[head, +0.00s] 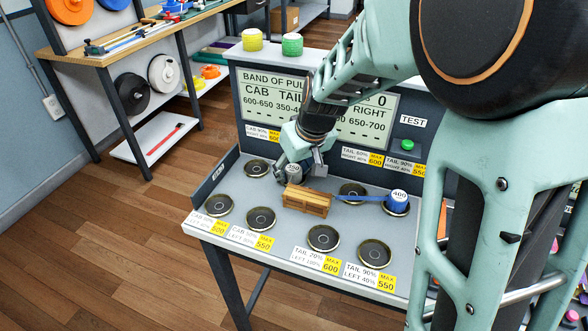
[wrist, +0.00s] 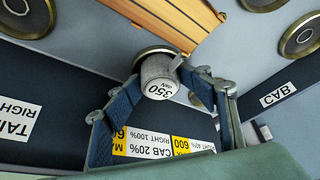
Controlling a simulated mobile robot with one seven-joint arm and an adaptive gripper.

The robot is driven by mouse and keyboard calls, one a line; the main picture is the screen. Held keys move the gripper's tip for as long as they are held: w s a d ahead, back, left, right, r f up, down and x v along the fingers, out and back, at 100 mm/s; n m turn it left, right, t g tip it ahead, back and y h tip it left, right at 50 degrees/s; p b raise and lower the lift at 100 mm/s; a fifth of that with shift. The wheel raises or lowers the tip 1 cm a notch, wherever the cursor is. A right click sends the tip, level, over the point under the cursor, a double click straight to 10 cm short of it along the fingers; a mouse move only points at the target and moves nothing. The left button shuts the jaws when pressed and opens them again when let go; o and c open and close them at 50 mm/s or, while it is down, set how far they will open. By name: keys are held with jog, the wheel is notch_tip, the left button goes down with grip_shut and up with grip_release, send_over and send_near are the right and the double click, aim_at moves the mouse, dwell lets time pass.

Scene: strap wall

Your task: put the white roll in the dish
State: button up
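The white roll (wrist: 160,78), a greyish-white cylinder marked 350, sits at a brass-rimmed dark dish (wrist: 148,51); whether it rests in it or over its edge I cannot tell. In the head view the roll (head: 293,172) shows partly under my gripper (head: 297,163). In the wrist view my gripper (wrist: 170,90) is open, its blue-padded fingers on either side of the roll with a gap at the right. Other dishes on the grey bench include ones at the back left (head: 257,168), front left (head: 260,219) and front middle (head: 323,238). Which dish is meant I cannot tell.
A wooden block (head: 307,201) lies just in front of the roll. A blue strap runs from it to a blue roll (head: 398,197) marked 400 on a right-hand dish. A sign panel (head: 350,118) stands behind. Yellow (head: 252,40) and green (head: 292,44) rolls sit on top.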

jog(key=shift+s+d+r+p, duration=0.15)
jog(key=shift+s+p, duration=0.1)
jog(key=shift+p, duration=0.25)
jog(key=p+v, duration=0.1)
jog(key=v, duration=1.1)
jog(key=shift+w+r+p, duration=0.2)
jog(key=shift+r+p, duration=0.05)
jog(key=shift+p, duration=0.1)
